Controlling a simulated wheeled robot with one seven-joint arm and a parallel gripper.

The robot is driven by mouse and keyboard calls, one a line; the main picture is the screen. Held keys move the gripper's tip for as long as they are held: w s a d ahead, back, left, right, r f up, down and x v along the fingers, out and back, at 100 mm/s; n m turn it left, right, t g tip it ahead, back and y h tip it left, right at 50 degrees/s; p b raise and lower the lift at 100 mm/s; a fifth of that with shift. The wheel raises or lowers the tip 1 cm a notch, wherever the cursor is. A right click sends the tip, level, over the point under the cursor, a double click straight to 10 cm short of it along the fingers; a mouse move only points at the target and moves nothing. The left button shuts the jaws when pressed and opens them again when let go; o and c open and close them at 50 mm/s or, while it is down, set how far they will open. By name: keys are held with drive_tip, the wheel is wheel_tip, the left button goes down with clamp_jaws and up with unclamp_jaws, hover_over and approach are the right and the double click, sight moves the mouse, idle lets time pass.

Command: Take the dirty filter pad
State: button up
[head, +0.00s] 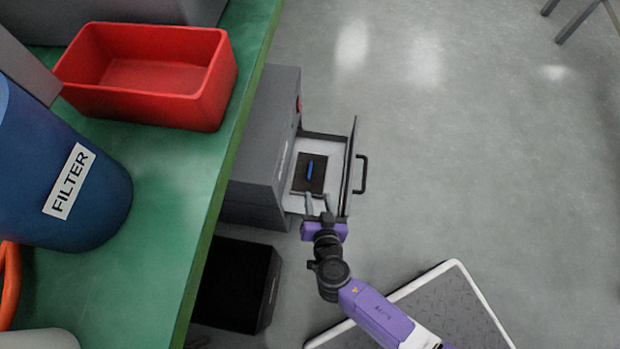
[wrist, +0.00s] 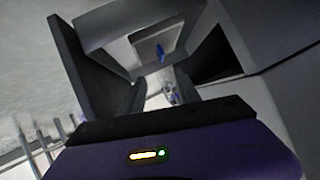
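A dark brown square pad with a blue tab on top, which looks like the dirty filter pad (head: 302,183), lies flat on the pale floor of an open drawer (head: 335,150). The pad also shows in the wrist view (wrist: 148,48), its blue tab near the centre. My gripper (head: 318,201) is at the near end of the drawer in the head view, just short of the pad. Its two grey fingers are spread apart with nothing between them. I cannot tell its exact height over the drawer.
The drawer comes out of a grey cabinet (head: 262,150); its front panel with a black handle (head: 361,174) stands at the right. A green bench (head: 165,200) at left carries a red bin (head: 150,105) and a blue container labelled FILTER (head: 95,215). A black box (head: 238,285) stands below.

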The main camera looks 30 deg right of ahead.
drive_tip(key=w, duration=0.1)
drive_tip(key=b, duration=0.2)
approach(311, 171)
drive_tip(key=x, duration=0.2)
drive_tip(key=shift+w+d, duration=0.2)
drive_tip(key=shift+w, duration=0.25)
drive_tip(key=shift+b+x, duration=0.6)
drive_tip(key=shift+x, duration=2.35)
drive_tip(key=shift+a, duration=0.1)
clamp_jaws()
